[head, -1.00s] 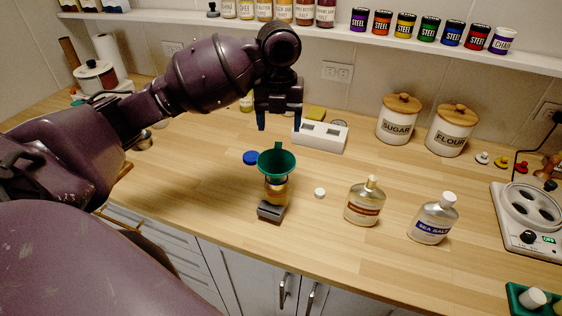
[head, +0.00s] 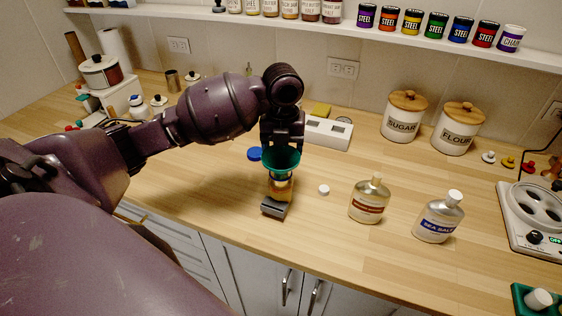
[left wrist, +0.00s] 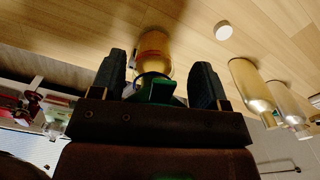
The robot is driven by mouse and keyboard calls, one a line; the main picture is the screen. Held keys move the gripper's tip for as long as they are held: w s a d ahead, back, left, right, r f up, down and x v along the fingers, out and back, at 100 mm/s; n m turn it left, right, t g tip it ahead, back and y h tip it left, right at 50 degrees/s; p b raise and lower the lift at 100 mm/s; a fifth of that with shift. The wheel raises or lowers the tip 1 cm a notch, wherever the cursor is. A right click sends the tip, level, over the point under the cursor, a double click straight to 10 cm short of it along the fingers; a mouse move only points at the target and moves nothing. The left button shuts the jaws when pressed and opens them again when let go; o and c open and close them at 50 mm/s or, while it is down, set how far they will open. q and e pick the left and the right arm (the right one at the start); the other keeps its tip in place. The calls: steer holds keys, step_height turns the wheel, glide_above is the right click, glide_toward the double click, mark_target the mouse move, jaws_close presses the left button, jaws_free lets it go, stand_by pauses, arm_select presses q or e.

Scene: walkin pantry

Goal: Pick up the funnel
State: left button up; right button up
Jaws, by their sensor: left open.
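In the left wrist view the open fingers (left wrist: 167,82) stand on either side of a green part of the funnel (left wrist: 160,91), with the amber jar (left wrist: 155,50) beyond. I cannot tell whether a finger touches the funnel. My right gripper is not in view.
A blue lid (head: 255,154) lies left of the funnel and a white cap (head: 324,190) to its right. Two bottles (head: 369,201) (head: 438,218) stand farther right. A white block (head: 327,131) is behind the gripper. The counter's front edge is close to the stand.

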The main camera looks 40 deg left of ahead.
arm_select(q)
jaws_close()
stand_by(0.3)
